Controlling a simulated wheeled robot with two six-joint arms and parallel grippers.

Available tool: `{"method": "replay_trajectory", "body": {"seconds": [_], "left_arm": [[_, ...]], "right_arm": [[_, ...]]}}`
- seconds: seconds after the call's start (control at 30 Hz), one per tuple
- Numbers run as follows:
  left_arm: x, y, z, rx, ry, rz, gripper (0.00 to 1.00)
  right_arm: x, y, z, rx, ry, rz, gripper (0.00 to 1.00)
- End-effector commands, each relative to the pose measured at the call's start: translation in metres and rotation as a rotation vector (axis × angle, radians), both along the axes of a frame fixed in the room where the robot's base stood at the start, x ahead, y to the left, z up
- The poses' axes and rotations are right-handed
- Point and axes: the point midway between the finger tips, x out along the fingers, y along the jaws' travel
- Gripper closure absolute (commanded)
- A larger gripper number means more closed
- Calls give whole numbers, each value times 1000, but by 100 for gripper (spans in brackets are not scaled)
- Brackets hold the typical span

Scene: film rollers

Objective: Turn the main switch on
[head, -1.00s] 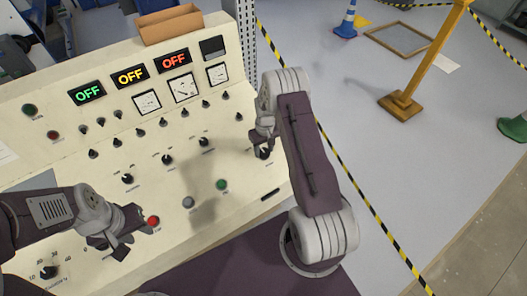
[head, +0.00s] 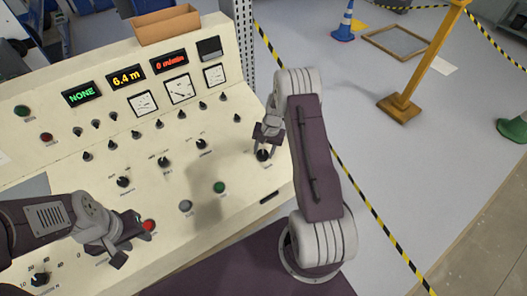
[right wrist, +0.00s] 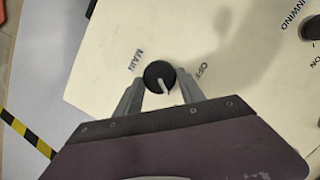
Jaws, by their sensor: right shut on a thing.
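The main switch is a round black knob (right wrist: 160,75) with a white pointer mark, on the cream panel between the printed words MAIN and OFF. The mark points downward in the right wrist view. My right gripper (right wrist: 160,92) has a finger on each side of the knob and is shut on it. In the head view the right gripper (head: 264,147) reaches down to the switch (head: 263,156) at the panel's right side and partly hides it. My left gripper (head: 124,241) hangs over the lower left of the panel, beside a red button (head: 149,226); its jaw gap is unclear.
The panel (head: 235,187) carries several other knobs, a green button (head: 219,188), a grey button (head: 186,206) and dial gauges. Lit displays read NONE (head: 82,94), 6.4 m (head: 127,78) and 0 m/min (head: 170,63). An open brown box (head: 166,27) sits on top.

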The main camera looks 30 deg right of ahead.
Motion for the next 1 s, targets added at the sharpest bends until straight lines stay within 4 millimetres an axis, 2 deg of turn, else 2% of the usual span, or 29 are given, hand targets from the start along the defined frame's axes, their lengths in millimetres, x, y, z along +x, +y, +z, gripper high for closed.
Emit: {"method": "replay_trajectory", "body": {"seconds": [0.63,0.67,0.7,0.73,1.0], "left_arm": [[0,0,-1,0,0,0,64],[0,0,-1,0,0,0,64],[0,0,-1,0,0,0,64],[0,0,-1,0,0,0,64],[0,0,-1,0,0,0,64]], "right_arm": [[1,-1,1,9,-3,-44,94],[1,-1,1,9,-3,-44,46],[1,-1,1,8,-3,-44,34],[1,-1,1,9,-2,-43,32],[0,-1,1,9,-1,-41,32]]}}
